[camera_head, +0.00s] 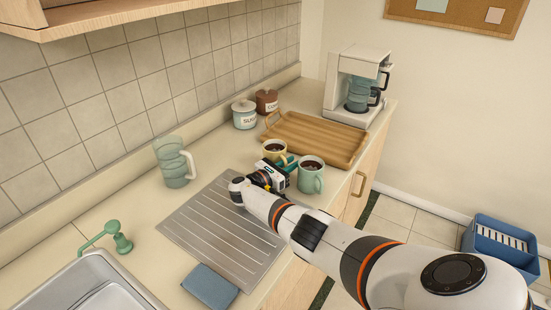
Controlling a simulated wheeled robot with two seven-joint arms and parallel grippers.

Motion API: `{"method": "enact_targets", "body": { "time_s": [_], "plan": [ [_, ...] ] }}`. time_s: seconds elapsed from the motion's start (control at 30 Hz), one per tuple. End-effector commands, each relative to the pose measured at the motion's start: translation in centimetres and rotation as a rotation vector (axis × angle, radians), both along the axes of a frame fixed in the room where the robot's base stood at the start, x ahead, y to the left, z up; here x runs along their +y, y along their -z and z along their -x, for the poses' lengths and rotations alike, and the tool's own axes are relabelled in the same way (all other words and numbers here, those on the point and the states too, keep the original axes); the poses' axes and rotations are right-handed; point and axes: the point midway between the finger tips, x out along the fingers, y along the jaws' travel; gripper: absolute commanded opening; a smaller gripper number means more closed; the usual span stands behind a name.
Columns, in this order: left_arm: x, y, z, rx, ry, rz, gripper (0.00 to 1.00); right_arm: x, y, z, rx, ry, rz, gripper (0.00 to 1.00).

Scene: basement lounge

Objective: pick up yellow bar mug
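The yellow bar mug (274,146), with dark liquid inside, stands upright on the counter, just in front of the wooden tray. My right gripper (285,164) is at the near side of this mug and hides its lower part. Its fingers are small and partly hidden, so I cannot tell whether they are open, shut or touching the mug. A green mug (312,179) with dark liquid stands close to the right of the gripper. My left gripper is not in view.
A slatted wooden tray (320,140) lies behind the mugs, with canisters (244,114) and a coffee machine (357,85) beyond. A glass pitcher (172,163) stands left. A metal drainboard (222,235), a blue cloth (210,286) and a sink (100,285) are nearer.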

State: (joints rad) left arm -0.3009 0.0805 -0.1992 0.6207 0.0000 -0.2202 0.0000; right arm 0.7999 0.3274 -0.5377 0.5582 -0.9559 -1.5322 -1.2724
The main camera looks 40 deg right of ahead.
Motion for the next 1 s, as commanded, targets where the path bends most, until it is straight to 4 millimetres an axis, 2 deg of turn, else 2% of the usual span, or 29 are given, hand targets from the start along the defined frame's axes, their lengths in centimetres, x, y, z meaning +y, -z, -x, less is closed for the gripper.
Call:
{"method": "enact_targets", "body": {
  "time_s": [0.17,0.3,0.77,1.0],
  "plan": [
    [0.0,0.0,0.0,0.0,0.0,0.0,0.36,0.0,0.0,0.0,-0.001,0.0,0.0,0.19],
    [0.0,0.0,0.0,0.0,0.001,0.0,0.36,0.0,0.0,0.0,0.0,0.0,0.0,0.0],
    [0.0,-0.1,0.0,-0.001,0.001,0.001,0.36,0.0,-0.4,0.0,-0.003,0.0,0.002,0.0],
    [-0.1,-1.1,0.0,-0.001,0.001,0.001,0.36,0.0,-2.9,-0.1,-0.005,-0.001,0.003,0.0]
  ]
}}
